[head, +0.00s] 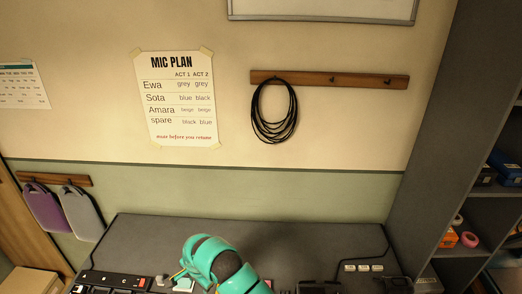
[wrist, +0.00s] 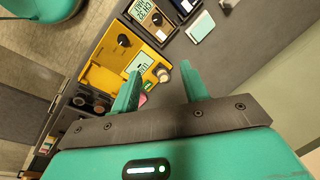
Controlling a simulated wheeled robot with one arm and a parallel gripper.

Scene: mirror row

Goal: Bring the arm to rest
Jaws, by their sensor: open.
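My arm (head: 215,265) shows in green at the bottom middle of the head view, over the dark counter (head: 150,230). Its fingers are not visible in that view. In the wrist view my gripper (wrist: 162,85) has its two green fingers spread apart, with nothing held between them. Beyond the fingertips lies a yellow device (wrist: 112,57) with a black knob and a small screen. A beige knob-like piece (wrist: 161,75) shows between the fingers.
Dark devices (wrist: 153,18) and a pale square block (wrist: 200,26) lie on the counter. A grey shelf unit (head: 430,140) stands at the right. Coiled black cable (head: 273,135) hangs on a wooden rail (head: 345,81) beside the mic plan poster (head: 175,100). A green seat (wrist: 40,8) shows in the wrist view.

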